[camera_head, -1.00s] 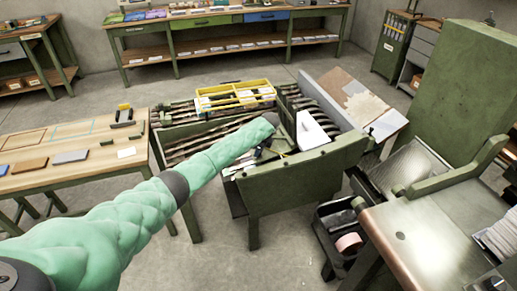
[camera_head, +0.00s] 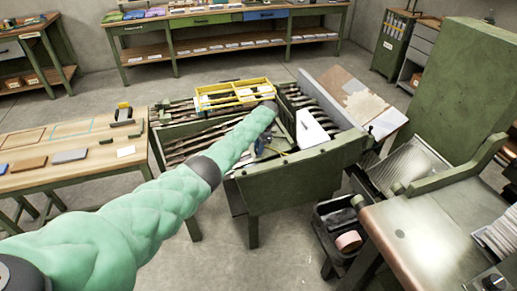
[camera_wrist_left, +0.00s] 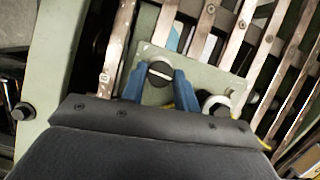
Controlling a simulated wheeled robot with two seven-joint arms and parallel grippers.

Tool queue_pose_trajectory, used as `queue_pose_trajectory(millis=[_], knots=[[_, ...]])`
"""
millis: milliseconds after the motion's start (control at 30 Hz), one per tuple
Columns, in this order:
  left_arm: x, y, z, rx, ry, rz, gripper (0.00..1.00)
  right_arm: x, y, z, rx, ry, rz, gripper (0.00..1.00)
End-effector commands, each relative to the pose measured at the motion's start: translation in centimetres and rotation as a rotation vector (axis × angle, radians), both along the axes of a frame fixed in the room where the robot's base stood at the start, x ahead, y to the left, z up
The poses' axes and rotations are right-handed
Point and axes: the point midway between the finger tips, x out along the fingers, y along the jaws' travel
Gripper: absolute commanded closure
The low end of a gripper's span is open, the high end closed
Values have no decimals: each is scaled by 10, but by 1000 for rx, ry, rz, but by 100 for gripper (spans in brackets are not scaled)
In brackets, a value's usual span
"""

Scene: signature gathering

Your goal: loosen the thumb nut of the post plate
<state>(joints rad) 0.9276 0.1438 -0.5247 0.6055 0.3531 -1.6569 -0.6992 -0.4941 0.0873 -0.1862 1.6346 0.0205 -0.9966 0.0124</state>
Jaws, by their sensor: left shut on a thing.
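The thumb nut (camera_wrist_left: 160,73) is a dark round knob with a pale bar across its top. It sits on the green post plate (camera_wrist_left: 200,77), seen in the left wrist view. My left gripper (camera_wrist_left: 157,86) has its blue fingers on both sides of the nut and is shut on it. In the head view the left gripper (camera_head: 262,145) is small and partly hidden by my green arm, inside the green machine frame. My right gripper is not in view.
A second knob with a white ring (camera_wrist_left: 215,104) stands right of the nut. Slatted metal bars (camera_wrist_left: 240,35) run close behind the plate. In the head view, a yellow rack (camera_head: 233,95) and a white block (camera_head: 313,128) lie near my arm. A wooden table (camera_head: 70,180) stands left.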

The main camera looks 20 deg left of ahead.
Motion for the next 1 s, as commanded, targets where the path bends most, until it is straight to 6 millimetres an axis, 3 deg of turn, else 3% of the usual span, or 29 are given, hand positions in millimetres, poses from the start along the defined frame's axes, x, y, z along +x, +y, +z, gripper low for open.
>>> queue_pose_trajectory(millis=[700, 733, 833, 1000], knots=[[1, 1, 1, -7, 10, 77, 92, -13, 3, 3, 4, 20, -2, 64], [1, 1, 1, -7, 10, 77, 68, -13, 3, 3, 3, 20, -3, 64], [1, 1, 1, -8, 10, 76, 48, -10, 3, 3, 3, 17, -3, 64], [1, 1, 1, -8, 10, 76, 48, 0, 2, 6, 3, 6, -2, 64]])
